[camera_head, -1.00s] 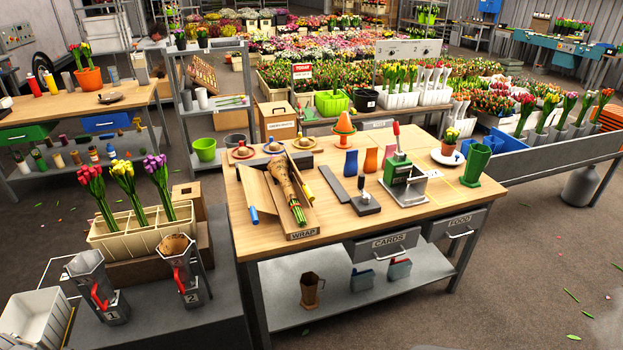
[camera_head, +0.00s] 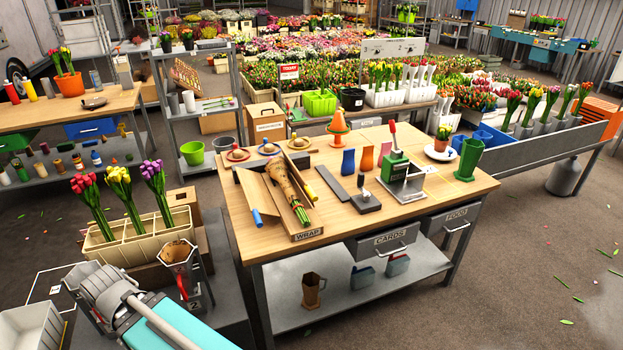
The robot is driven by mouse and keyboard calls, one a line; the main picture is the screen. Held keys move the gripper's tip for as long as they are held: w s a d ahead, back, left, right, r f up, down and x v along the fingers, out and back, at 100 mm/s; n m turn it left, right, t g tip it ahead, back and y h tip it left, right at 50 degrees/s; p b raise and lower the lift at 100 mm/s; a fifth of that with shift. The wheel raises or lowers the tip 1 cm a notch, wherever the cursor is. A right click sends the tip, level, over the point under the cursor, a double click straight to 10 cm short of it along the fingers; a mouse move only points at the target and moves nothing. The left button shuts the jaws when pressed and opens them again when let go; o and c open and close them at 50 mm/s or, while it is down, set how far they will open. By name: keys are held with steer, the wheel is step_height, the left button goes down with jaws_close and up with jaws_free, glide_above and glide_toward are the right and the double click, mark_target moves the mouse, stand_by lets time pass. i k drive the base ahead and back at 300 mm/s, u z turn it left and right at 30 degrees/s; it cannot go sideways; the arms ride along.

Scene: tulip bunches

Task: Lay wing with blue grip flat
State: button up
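The wrap stand (camera_head: 308,235), labelled WRAP, sits at the left of the wooden table. Its left wing (camera_head: 252,190) is a brown panel that looks raised at a tilt beside the bouquet. The wing's blue grip (camera_head: 257,218) sticks out at its near left end. A bouquet in brown paper (camera_head: 282,178) lies in the stand, green stems toward me. A yellow grip (camera_head: 311,193) shows on the right side. My gripper (camera_head: 88,284) is at the lower left, over the grey side bench, well apart from the wing. Its fingers are not clear enough to tell open from shut.
A grey block with a knob (camera_head: 364,200) and a green press (camera_head: 396,170) stand right of the stand. The table's front right is clear.

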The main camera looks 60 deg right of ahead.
mark_target(258, 197)
steer(key=z, duration=1.65)
steer(key=i, duration=0.6)
steer(key=k, duration=0.6)
steer(key=z, duration=0.05)
